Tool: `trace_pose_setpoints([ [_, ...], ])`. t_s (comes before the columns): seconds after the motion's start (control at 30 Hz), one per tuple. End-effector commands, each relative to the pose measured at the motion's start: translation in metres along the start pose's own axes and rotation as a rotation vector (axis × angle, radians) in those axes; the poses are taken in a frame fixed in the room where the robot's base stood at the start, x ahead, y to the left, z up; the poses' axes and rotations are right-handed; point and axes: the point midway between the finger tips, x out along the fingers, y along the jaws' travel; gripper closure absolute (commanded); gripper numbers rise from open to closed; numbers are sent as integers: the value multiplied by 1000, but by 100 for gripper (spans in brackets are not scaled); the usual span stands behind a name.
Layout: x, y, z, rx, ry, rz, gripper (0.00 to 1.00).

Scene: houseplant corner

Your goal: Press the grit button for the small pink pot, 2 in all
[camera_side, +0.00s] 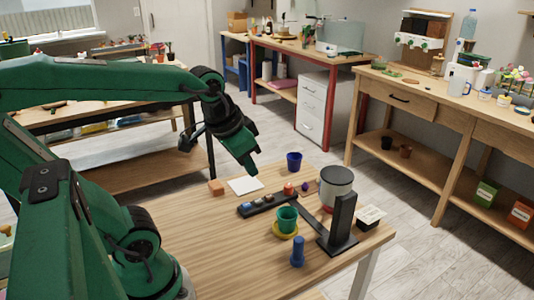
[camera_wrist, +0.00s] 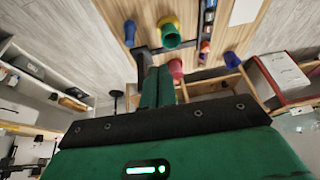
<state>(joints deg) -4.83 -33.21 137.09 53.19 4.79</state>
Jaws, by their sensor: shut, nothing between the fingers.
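A dark button panel (camera_side: 268,204) with several small coloured buttons lies on the table; it also shows at the top of the wrist view (camera_wrist: 209,18). Which button is for grit I cannot tell. A small pink pot (camera_wrist: 176,68) shows in the wrist view; in the side view only a pinkish strip (camera_side: 328,209) shows under the grey hopper (camera_side: 337,182) of the black dispenser stand (camera_side: 341,222). My gripper (camera_side: 252,170) is shut and empty, raised above the table near the white card and apart from the panel. Its fingers (camera_wrist: 158,84) point up in the wrist view.
A green pot (camera_side: 287,219) stands on a yellow saucer (camera_side: 285,234) in front of the panel. A blue bottle (camera_side: 297,252), a dark blue pot (camera_side: 294,161), a red item (camera_side: 289,188), a white card (camera_side: 245,185) and an orange block (camera_side: 216,187) are around. The table's near left is clear.

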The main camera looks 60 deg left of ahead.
Motion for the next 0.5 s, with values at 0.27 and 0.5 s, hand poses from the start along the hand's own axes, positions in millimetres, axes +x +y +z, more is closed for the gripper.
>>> trace_pose_setpoints([
  [0.27,16,-26,-25,2,-95,-18,100],
  [0.5,35,-52,-42,4,-173,-21,100],
])
